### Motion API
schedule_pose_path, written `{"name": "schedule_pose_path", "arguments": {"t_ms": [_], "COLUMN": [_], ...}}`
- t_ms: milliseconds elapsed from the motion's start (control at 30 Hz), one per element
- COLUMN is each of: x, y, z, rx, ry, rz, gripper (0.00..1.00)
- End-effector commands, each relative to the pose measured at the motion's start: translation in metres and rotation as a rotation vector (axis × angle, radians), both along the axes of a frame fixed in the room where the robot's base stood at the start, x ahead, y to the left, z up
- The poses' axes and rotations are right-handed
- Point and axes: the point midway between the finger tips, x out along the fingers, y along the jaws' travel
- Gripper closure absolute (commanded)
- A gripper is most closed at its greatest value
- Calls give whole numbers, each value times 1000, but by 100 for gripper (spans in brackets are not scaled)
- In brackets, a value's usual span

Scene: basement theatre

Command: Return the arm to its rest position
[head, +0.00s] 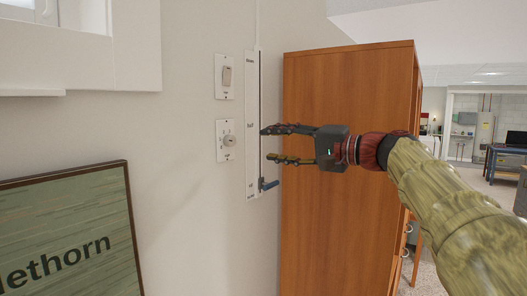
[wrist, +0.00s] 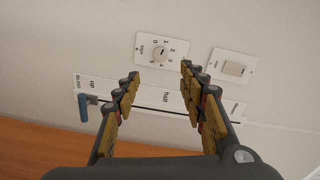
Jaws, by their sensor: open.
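My gripper (head: 272,145) is open and empty in the head view, held out to the left in front of a wall panel. In the wrist view its two fingers (wrist: 160,80) stand apart with nothing between them. The tall white panel (head: 252,100) has a slot and a blue lever (head: 268,184) near its lower end, below the fingers. In the wrist view the blue lever (wrist: 82,112) is at the left, at the panel end marked "up", apart from the fingers. Whether the fingers touch the panel is unclear.
A dial plate (head: 229,140) and a switch plate (head: 226,76) are on the wall left of the panel. A tall wooden cabinet (head: 335,240) stands close behind my gripper. A framed sign (head: 75,235) is at lower left. Open room shows at far right.

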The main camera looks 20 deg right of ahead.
Motion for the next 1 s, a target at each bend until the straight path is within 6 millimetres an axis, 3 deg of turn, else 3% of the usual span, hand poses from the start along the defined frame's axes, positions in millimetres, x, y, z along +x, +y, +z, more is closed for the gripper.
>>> {"name": "schedule_pose_path", "arguments": {"t_ms": [167,233,367,467,567,700,900,1000], "x": [2,5,11,0,-26,-80,-180,-227], "y": [-2,-7,-22,-33,-29,-14,10,18], "z": [-1,-13,-71,-135,-199,-277,-367,-398], "rx": [0,-26,-92,-186,-311,-522,-881,-1055], "ry": [5,29,142,266,391,535,655,665], "rz": [-10,-29,-74,-115,-131,-110,-17,45], "gripper": [58,58,58,58,58,58,58,58]}}
